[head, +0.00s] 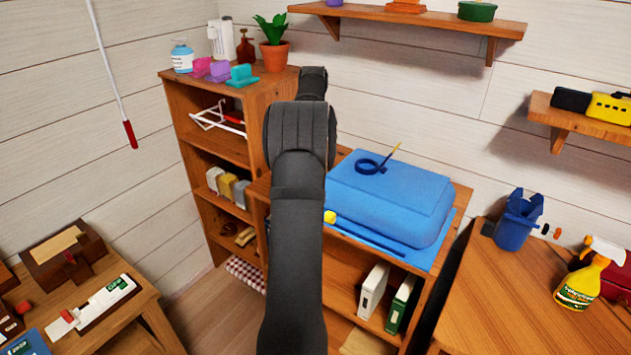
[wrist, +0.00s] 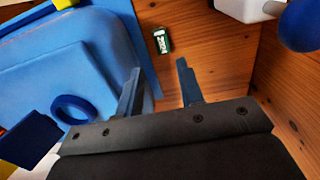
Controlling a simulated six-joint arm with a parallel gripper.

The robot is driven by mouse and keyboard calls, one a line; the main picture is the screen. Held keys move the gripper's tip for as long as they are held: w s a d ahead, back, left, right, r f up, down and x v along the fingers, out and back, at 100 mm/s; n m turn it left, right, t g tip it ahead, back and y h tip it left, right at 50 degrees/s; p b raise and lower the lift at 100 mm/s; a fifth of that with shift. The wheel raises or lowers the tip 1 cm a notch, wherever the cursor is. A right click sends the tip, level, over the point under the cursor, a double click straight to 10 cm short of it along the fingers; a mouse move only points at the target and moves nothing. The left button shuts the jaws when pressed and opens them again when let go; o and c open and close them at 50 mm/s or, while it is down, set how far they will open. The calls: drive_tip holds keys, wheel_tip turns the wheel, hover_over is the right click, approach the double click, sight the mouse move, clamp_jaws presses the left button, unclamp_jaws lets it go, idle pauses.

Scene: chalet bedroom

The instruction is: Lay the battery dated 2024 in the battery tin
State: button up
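In the wrist view, a small green-and-white block with printed marks (wrist: 161,41), possibly a battery, lies on bare wood. Its print is too small to read, so I cannot tell a date. My gripper (wrist: 159,68) is open and empty, with its two fingers spread just short of this block in the picture. In the head view my own arm hides the gripper and the block. I cannot identify a battery tin in either view.
A large blue case (head: 390,195) sits on a blue mat (head: 440,255) on the low shelf unit, with a blue ring (head: 370,166) on top. A taller bookcase (head: 190,125) stands at left. A right table (head: 500,300) holds a blue bin (head: 515,222) and a spray bottle (head: 582,280).

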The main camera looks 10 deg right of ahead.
wheel_tip(320, 180, up, 4)
drive_tip(key=w+r, duration=0.1)
drive_tip(key=f, duration=1.2)
drive_tip(key=shift+d+f, duration=0.1)
drive_tip(key=shift+d, duration=0.15)
drive_tip(key=f, duration=0.5)
drive_tip(key=shift+d+f, duration=0.1)
drive_tip(key=shift+d, duration=0.1)
clamp_jaws()
